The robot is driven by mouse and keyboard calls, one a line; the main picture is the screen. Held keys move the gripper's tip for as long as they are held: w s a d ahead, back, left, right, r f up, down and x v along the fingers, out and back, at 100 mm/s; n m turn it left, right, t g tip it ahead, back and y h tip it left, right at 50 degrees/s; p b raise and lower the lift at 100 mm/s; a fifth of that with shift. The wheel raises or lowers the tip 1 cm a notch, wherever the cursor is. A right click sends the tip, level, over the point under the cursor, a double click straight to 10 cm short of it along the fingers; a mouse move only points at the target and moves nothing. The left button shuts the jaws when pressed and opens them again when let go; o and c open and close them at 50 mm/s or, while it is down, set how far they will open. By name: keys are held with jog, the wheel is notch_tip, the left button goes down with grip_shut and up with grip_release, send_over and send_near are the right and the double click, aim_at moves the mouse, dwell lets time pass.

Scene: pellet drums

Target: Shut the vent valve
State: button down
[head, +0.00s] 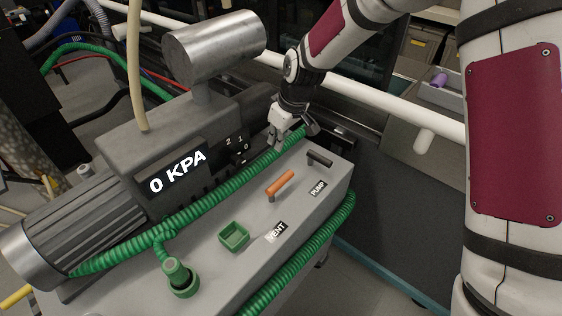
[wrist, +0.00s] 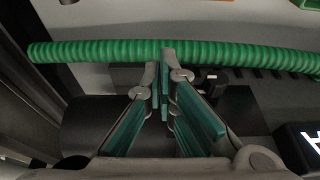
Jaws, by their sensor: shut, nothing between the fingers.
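The vent valve's orange lever (head: 281,184) stands on the grey top of the machine, behind the label VENT (head: 277,232). It slants up to the right in the head view. In the wrist view only an orange sliver (wrist: 208,1) shows at the top edge. My gripper (head: 284,142) is above the far side of the machine top, behind the orange lever and apart from it. Its fingertips (wrist: 163,58) meet in the wrist view, with nothing between them, over or close to a green hose (wrist: 100,52); I cannot tell whether they touch it.
A black lever (head: 320,158) stands by the label PUMP (head: 318,188). A display (head: 178,172) reads 0 KPA, near a switch (head: 240,150) marked 2, 1, 0. A green square cup (head: 234,237) and green hose fitting (head: 180,277) are on the top. Another green hose (head: 310,255) runs along the front edge.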

aim_at(280, 183)
jog(key=p+x, duration=0.1)
jog(key=x, duration=0.9)
jog(key=shift+s+d+f, duration=0.1)
jog(key=shift+s, duration=0.05)
jog(key=shift+s+d+r+p, duration=0.25)
jog(key=shift+s+d, duration=0.15)
jog(key=shift+d, duration=0.15)
jog(key=shift+s+d+r+p, duration=0.25)
jog(key=shift+s+d, duration=0.15)
jog(key=shift+d, duration=0.1)
jog(key=shift+s+d, duration=0.3)
jog(key=shift+d, duration=0.05)
